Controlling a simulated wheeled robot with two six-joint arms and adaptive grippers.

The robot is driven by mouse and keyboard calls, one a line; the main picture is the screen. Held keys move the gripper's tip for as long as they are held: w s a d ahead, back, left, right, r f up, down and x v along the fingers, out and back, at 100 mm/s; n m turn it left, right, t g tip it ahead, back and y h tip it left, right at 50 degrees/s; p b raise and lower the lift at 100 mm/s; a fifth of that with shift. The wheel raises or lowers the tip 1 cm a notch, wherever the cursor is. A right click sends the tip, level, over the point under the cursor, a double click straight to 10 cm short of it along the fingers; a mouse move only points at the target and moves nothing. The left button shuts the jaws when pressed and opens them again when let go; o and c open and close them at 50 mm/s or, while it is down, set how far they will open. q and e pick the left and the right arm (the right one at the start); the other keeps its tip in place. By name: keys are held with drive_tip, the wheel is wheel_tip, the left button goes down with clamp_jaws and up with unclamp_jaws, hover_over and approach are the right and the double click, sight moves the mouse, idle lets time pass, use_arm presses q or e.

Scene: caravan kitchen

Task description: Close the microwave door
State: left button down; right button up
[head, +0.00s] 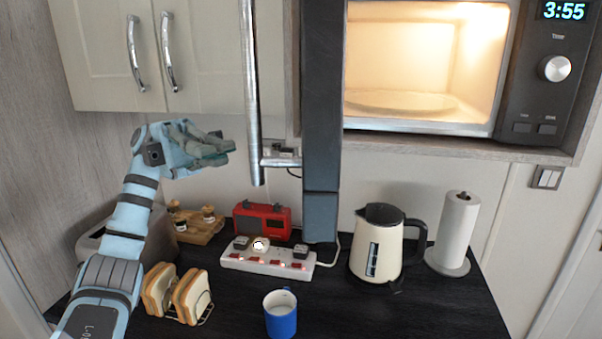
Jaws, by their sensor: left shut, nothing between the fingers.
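The microwave (487,128) is at the upper right, with its lit cavity and glass turntable (400,101) in plain view. Its door (322,100) stands wide open and shows nearly edge-on as a dark upright panel at the cavity's left. The long silver door handle (251,90) hangs upright on the left side of the door. My left gripper (224,151) is shut and empty. In the picture it is just left of the handle's lower part, with a small gap between them. My right gripper is not in view.
Wall cupboards (100,50) with curved handles are above the left arm. The dark counter (390,315) below holds a toast rack (185,297), red radio (262,220), power strip (268,262), blue mug (281,318), kettle (378,245) and paper roll (455,230).

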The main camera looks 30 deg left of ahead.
use_arm(q)
drive_tip(key=s+d+y+b, duration=0.1)
drive_tip(key=s+d+y, duration=0.1)
drive_tip(key=s, duration=0.4)
drive_tip(key=w+d+p, duration=0.1)
drive_tip(key=d, duration=0.8)
drive_tip(key=shift+w+d+f+m, duration=0.2)
drive_tip(key=shift+w+f+m, duration=0.1)
drive_tip(key=shift+w, duration=0.1)
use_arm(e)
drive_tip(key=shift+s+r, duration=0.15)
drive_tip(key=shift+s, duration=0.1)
use_arm(q)
drive_tip(key=shift+a, duration=0.1)
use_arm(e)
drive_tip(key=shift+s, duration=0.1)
